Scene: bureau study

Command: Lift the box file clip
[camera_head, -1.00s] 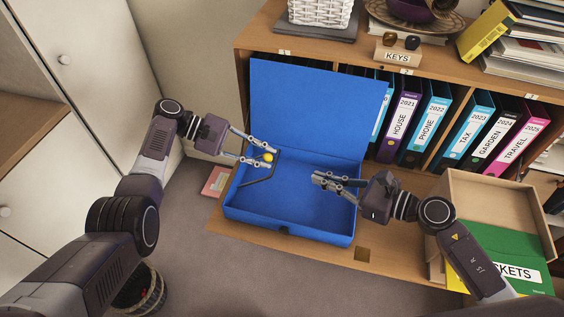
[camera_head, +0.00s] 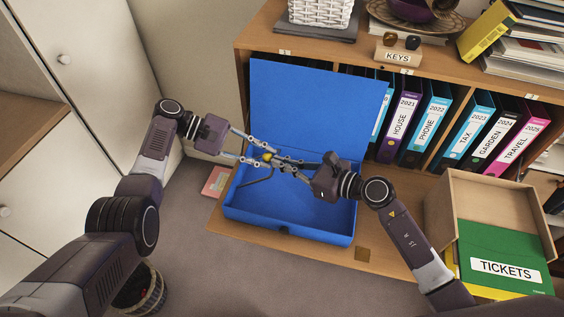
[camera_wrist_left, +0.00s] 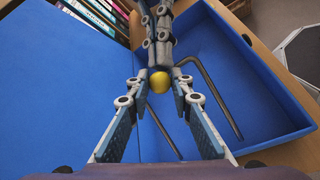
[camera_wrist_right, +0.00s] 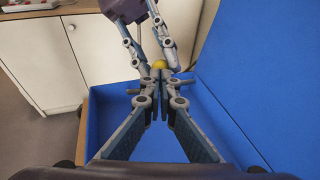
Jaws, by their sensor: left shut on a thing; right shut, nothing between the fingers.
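The blue box file (camera_head: 285,238) lies open on the low wooden surface, its lid (camera_head: 318,105) standing up behind it. Its clip (camera_head: 258,182) is a dark bent metal lever with a yellow knob (camera_head: 267,156), standing above the box floor. My left gripper (camera_head: 263,153) is shut on the yellow knob, which shows between its fingers in the left wrist view (camera_wrist_left: 159,82). My right gripper (camera_head: 279,164) is shut and empty, its tips close beside the knob. In the right wrist view the knob (camera_wrist_right: 160,63) shows just beyond its closed tips (camera_wrist_right: 158,76); contact is unclear.
Labelled binders (camera_head: 406,125) fill the shelf behind and to the right. An open cardboard box (camera_head: 490,195) with a green TICKETS file (camera_head: 505,250) stands at the right. A white cabinet (camera_head: 75,75) is at the left. The box file's front right interior is clear.

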